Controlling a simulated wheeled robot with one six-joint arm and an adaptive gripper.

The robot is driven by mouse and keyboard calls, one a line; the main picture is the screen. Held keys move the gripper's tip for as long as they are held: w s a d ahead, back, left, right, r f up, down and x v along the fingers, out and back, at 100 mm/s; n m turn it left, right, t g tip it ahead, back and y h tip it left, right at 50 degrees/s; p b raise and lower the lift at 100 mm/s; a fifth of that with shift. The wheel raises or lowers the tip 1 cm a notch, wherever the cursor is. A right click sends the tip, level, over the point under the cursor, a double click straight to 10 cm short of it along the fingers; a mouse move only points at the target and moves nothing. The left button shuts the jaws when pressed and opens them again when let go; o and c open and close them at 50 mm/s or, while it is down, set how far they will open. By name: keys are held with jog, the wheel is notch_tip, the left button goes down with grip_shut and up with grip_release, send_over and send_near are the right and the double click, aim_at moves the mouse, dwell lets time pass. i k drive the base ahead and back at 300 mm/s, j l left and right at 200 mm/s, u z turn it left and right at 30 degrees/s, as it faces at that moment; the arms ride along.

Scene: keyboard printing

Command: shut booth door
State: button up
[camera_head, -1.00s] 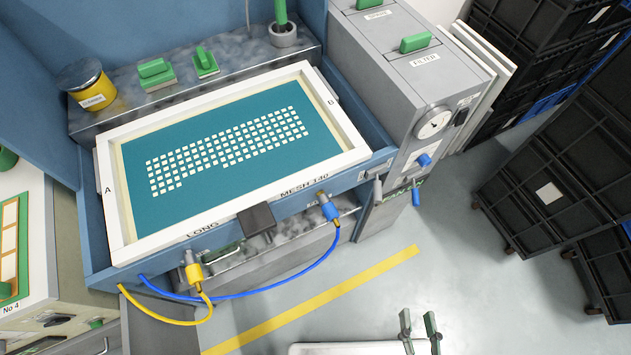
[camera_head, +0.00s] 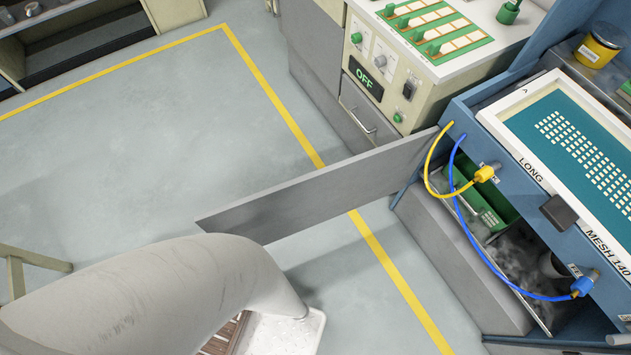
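The booth door (camera_head: 325,190) is a flat grey panel that stands wide open. It sticks out to the left from the left end of the blue screen-printing booth (camera_head: 468,120), over the floor. Inside the open booth front I see a green item (camera_head: 488,205) and a smoky grey interior. A yellow hose (camera_head: 430,172) and a blue hose (camera_head: 475,235) hang across the opening. My pale arm (camera_head: 170,290) fills the lower left, in front of the door's free end in the picture. My gripper is out of view.
A cream control cabinet (camera_head: 400,70) with a lit "OFF" display and a drawer stands behind the door. Yellow floor lines (camera_head: 265,90) cross the grey floor. Open floor lies left of the door. A wooden bar (camera_head: 35,257) shows at the left edge.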

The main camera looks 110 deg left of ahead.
aim_at(273, 214)
jog(key=k+j+z, duration=0.15)
jog(key=k+z, duration=0.25)
jog(key=k+j+z, duration=0.1)
jog(key=z, duration=0.35)
jog(key=k+z, duration=0.4)
jog(key=k+l+z, duration=0.2)
jog(key=z, duration=0.2)
jog(key=k+z, duration=0.1)
jog(key=k, duration=0.8)
jog(key=k+u, duration=0.25)
jog(key=u, duration=0.2)
jog(key=k+u, duration=0.2)
jog(key=u, duration=0.2)
jog(key=k+j+u, duration=0.2)
jog(key=u, duration=0.25)
jog(key=k+u, duration=0.3)
jog(key=k+j+u, duration=0.1)
jog(key=u, duration=0.2)
jog(key=j, duration=0.5)
jog(key=k+j+u, duration=0.15)
jog(key=j, duration=0.4)
